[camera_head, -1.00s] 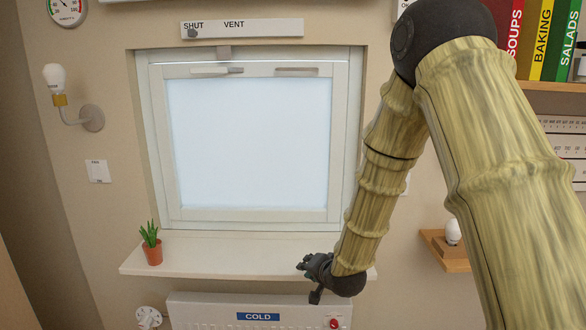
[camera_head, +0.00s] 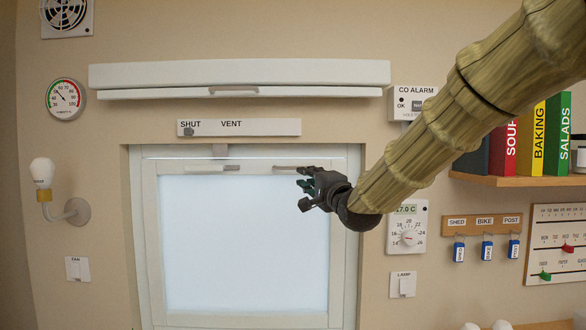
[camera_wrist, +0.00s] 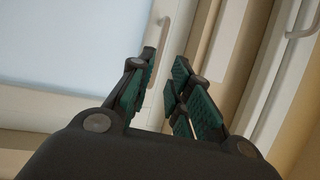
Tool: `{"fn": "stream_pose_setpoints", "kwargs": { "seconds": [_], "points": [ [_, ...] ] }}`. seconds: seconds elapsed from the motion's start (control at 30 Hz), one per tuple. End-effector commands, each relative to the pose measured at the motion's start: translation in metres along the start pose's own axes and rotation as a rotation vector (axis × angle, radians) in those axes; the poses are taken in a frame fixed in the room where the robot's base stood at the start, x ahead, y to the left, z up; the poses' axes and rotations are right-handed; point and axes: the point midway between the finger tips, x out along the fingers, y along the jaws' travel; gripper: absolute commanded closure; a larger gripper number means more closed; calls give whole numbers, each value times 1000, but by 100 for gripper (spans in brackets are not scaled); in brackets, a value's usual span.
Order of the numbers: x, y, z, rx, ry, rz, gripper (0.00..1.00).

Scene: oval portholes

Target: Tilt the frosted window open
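The frosted window (camera_head: 245,245) sits in a white frame and looks closed in the head view. Along its top rail are a grey handle (camera_head: 212,168) at the left and a pale bar handle (camera_head: 296,167) at the right. Above it, a strip marked SHUT and VENT (camera_head: 240,127) has a grey knob (camera_head: 188,131) under SHUT. My gripper (camera_head: 303,182) is in front of the window's upper right, by the bar handle. In the wrist view its green-padded fingers (camera_wrist: 166,90) are apart, with a pale handle (camera_wrist: 160,50) beyond them. Contact cannot be told.
A white blind box (camera_head: 240,75) with a small handle is above the strip. To the right are a thermostat (camera_head: 407,228), a CO alarm (camera_head: 410,102), key hooks (camera_head: 482,224) and a bookshelf (camera_head: 520,181). A wall lamp (camera_head: 60,195) is at the left.

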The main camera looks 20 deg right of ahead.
Motion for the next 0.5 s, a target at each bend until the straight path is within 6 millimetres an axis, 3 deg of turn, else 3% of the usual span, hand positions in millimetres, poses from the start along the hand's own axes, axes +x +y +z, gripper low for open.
{"fn": "stream_pose_setpoints", "kwargs": {
  "seconds": [0.5],
  "points": [
    [61, -1, -1, -4, 2, 3, 81]
  ]
}}
